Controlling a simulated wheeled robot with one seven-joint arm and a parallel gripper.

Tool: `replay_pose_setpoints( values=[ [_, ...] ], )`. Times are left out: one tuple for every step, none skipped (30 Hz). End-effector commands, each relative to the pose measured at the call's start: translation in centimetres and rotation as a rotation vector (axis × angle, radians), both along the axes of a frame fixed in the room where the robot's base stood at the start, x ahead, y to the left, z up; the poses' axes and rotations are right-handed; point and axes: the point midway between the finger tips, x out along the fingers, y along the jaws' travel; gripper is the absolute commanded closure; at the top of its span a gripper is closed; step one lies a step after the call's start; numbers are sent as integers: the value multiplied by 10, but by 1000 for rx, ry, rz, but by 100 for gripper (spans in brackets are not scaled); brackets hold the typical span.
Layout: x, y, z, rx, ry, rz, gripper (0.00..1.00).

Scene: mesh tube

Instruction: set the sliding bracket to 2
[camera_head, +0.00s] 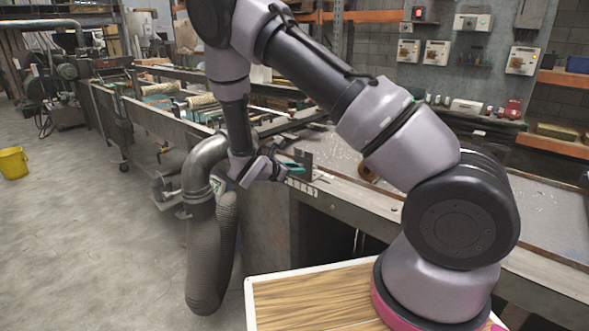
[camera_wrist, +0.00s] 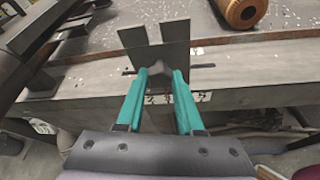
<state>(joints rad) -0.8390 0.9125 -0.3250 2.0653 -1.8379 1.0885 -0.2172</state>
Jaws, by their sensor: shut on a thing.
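The sliding bracket (camera_wrist: 153,42) is a dark grey upright plate with a notch in its top edge, standing at the bench edge in the wrist view. It also shows in the head view (camera_head: 308,158), just right of my gripper (camera_head: 285,168). In the wrist view my gripper's teal fingers (camera_wrist: 160,73) are shut on the grey knob (camera_wrist: 157,69) at the front of the bracket. A white number strip (camera_wrist: 165,98) lies on the bench front below, between the fingers. The fingers hide part of it, and I cannot tell which mark the bracket stands at.
A dark slot (camera_wrist: 203,66) runs along the bench top beside the bracket. A brown roller (camera_wrist: 243,12) lies behind it to the right. A grey ribbed hose (camera_head: 203,235) hangs close to my gripper's left in the head view. The floor at left is mostly clear.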

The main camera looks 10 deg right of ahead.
Motion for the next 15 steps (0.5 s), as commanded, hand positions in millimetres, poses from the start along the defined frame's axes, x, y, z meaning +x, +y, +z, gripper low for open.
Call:
replay_pose_setpoints(
  values=[
    [0,1,0,1,0,1,100],
    [0,1,0,1,0,1,100],
    [0,0,0,1,0,1,100],
    [-2,0,0,1,0,1,100],
    [-3,-2,0,0,1,2,100],
    [-7,-4,0,-1,1,2,100],
    [-10,-7,0,-2,2,2,100],
    [-14,-9,0,-2,2,2,100],
    [-19,-13,0,-2,2,1,100],
    [-22,-15,0,-1,1,1,100],
    [-24,-16,0,-1,1,2,100],
    [-25,-17,0,-1,0,1,100],
    [-25,-17,0,-1,0,2,100],
    [-25,-17,0,0,-1,2,100],
    [-25,-17,0,0,-1,2,100]
  ],
)
